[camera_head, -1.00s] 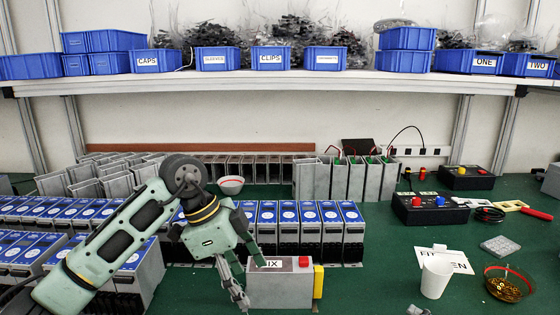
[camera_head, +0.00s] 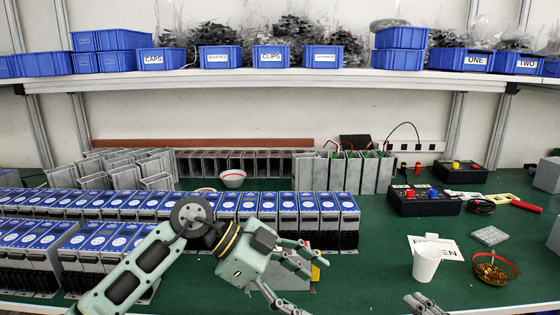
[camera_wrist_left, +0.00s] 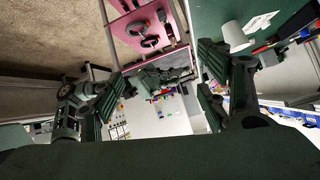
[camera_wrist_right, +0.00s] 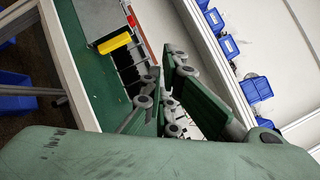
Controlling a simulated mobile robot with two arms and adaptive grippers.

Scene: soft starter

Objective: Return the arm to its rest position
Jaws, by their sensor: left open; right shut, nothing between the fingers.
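My left arm reaches in from the lower left in the head view. Its gripper (camera_head: 312,280) is open and empty, fingers spread towards the right, in front of a grey box whose yellow end piece (camera_head: 316,273) shows past the fingers. Most of this box is hidden. The left wrist view shows the left fingers (camera_wrist_left: 160,70) wide apart with nothing between them. Only the tip of my right gripper (camera_head: 422,305) shows at the bottom edge of the head view. In the right wrist view my right gripper (camera_wrist_right: 162,65) is shut and empty, apart from the yellow piece (camera_wrist_right: 115,43).
Rows of blue-topped units (camera_head: 270,205) stand behind the left arm. A white cup (camera_head: 426,264), a brown bowl (camera_head: 493,268) and a black box with buttons (camera_head: 425,202) are on the right. Green table between the grippers is clear. A shelf (camera_head: 270,78) with blue bins spans the back.

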